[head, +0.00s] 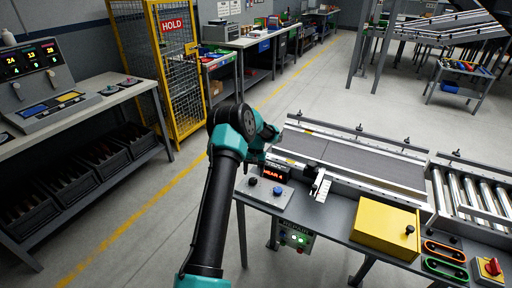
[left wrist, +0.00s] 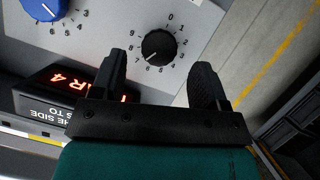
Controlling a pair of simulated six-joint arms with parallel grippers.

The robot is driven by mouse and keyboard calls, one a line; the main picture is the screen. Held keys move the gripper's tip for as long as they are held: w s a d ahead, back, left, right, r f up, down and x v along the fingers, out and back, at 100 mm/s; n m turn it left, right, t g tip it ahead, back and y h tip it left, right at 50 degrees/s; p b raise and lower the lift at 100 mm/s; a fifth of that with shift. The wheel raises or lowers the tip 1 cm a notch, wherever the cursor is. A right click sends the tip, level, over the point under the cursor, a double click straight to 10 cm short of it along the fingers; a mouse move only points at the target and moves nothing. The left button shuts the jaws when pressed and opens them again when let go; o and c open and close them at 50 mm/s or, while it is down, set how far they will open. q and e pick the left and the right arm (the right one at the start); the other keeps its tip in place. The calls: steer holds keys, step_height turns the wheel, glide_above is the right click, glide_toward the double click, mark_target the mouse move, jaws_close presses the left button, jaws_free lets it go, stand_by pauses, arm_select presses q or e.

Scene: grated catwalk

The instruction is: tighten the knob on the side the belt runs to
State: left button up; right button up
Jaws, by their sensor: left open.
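A black knob (left wrist: 159,47) with a numbered dial is on a grey panel (head: 262,197), its white mark toward the lower left, near 6 or 7. In the head view the black knob (head: 252,181) is left of a blue knob (head: 278,191). The blue knob (left wrist: 42,8) is partly cut off in the left wrist view. A display (head: 272,172) with red letters seems to read NEAR 4. The grey belt (head: 350,155) runs behind the panel. My left gripper (left wrist: 160,65) is open, its fingers appearing either side of the black knob; contact is unclear.
A yellow box (head: 386,230), green and orange oval pieces (head: 444,267) and a red switch (head: 491,268) are to the right. A roller section (head: 475,192) adjoins the belt. A small light-coloured block (head: 321,186) stands beside the display.

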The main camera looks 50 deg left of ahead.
arm_select(q)
steer(key=v, duration=1.4)
steer(key=shift+r, duration=0.15)
steer(key=shift+d, duration=0.15)
